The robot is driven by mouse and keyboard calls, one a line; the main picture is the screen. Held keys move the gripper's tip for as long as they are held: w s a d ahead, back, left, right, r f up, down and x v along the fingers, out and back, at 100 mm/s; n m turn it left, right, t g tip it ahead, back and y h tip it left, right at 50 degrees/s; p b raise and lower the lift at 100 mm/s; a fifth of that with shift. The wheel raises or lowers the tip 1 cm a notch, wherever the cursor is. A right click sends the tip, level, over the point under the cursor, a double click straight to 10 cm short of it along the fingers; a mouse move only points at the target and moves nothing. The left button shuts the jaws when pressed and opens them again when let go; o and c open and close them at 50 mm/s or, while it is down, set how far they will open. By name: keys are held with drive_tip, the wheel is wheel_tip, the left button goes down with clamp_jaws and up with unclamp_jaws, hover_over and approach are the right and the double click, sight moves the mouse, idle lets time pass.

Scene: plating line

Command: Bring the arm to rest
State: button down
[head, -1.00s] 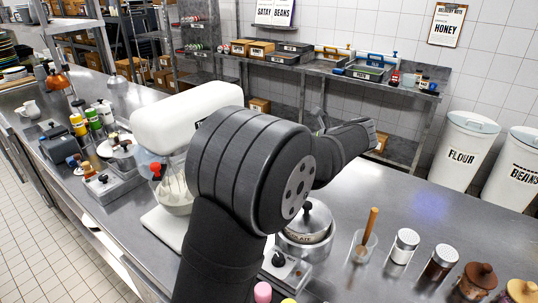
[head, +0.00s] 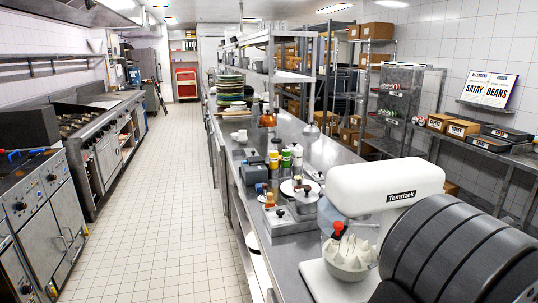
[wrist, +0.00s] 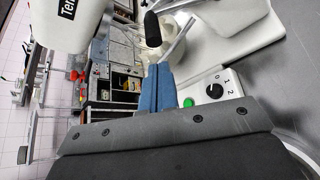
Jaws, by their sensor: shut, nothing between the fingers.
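My gripper (wrist: 159,80) shows in the wrist view, its blue fingers shut together with nothing between them. It is close to a white control panel (wrist: 228,92) with a black dial and a green button. In the head view, only a thick dark link of my arm (head: 455,255) shows, at the lower right beside the white stand mixer (head: 385,187). My gripper is outside the head view.
The steel counter (head: 322,150) runs away from me, with bottles (head: 286,158), a copper-coloured pot (head: 268,120) and stacked plates (head: 230,88). The mixer's bowl (head: 348,258) is beside my arm. The tiled aisle (head: 178,190) on the left is clear; stoves (head: 95,130) line its far side.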

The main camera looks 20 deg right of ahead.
drive_tip(key=shift+w+a+f+n+h, duration=0.35)
drive_tip(key=shift+w+a+f, duration=0.25)
drive_tip(key=shift+f, duration=0.75)
drive_tip(key=shift+w+a+f+n+h, duration=0.45)
drive_tip(key=shift+w+f, duration=0.2)
drive_tip(key=shift+f, duration=0.65)
drive_tip(key=shift+w+a+f+n+h, duration=0.3)
drive_tip(key=shift+w+a+f, duration=0.3)
drive_tip(key=shift+f, duration=0.75)
drive_tip(key=shift+r, duration=0.1)
